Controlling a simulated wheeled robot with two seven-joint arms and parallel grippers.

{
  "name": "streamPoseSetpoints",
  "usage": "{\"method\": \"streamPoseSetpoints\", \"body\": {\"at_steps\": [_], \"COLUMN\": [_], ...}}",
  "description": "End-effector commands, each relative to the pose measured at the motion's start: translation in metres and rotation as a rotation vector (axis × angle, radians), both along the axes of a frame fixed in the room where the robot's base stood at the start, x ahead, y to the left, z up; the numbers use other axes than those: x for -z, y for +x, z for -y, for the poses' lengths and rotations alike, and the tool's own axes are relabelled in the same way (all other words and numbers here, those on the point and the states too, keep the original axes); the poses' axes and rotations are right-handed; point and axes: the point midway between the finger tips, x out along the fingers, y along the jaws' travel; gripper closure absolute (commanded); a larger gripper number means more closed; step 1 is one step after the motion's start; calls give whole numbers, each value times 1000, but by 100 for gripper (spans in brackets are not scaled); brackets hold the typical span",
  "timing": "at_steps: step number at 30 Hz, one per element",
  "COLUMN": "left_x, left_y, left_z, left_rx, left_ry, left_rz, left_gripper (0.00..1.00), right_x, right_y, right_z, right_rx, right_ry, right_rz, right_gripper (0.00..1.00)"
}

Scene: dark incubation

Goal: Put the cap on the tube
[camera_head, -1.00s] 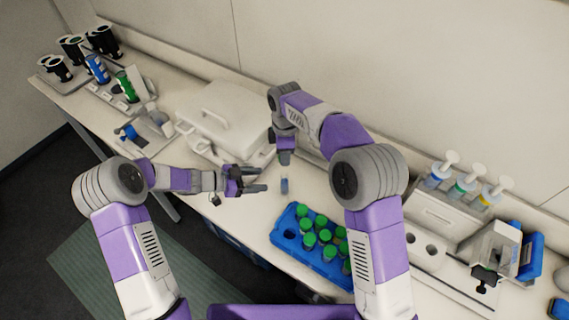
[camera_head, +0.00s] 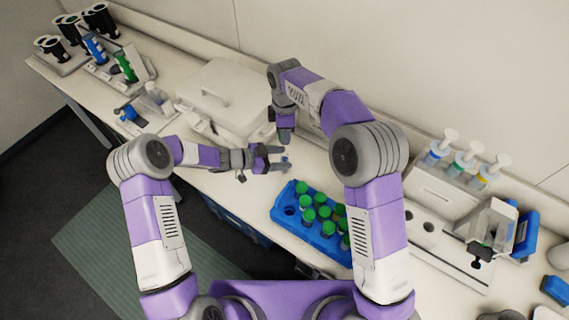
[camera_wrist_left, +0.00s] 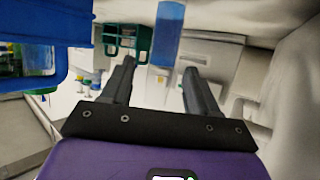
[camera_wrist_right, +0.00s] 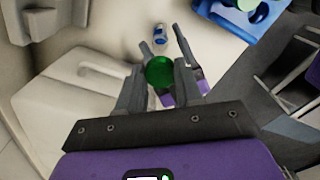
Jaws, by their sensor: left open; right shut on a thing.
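The tube (camera_head: 286,161), with a blue body or label, stands on the bench. It also shows in the left wrist view (camera_wrist_left: 168,34) and the right wrist view (camera_wrist_right: 160,34). My left gripper (camera_head: 283,158) is open, its fingers pointing at the tube; in its wrist view the tube appears just beyond the fingertips and between their lines. My right gripper (camera_head: 285,138) points down above and behind the left one, shut on the green cap (camera_wrist_right: 160,72). The cap is hidden in the head view. Cap and tube are apart.
A blue rack (camera_head: 292,219) of green-capped tubes stands right of the tube, near the bench's front edge. A white lidded box (camera_head: 225,95) stands behind my left gripper. Bare bench lies around the tube.

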Motion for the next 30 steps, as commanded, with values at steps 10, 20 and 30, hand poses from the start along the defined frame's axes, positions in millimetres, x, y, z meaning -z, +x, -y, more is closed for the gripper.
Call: {"method": "streamPoseSetpoints", "body": {"at_steps": [10,20,30], "left_x": [13,13,13], "left_y": [10,10,10], "left_z": [29,30,30], "left_rx": [-1,-1,-1], "left_ry": [0,0,0], "left_rz": [1,1,0], "left_gripper": [40,45,97], "right_x": [0,0,0], "right_y": [0,0,0], "right_z": [0,0,0], "right_rx": [0,0,0], "right_ry": [0,0,0], "right_rz": [0,0,0], "right_gripper": [93,93,93]}}
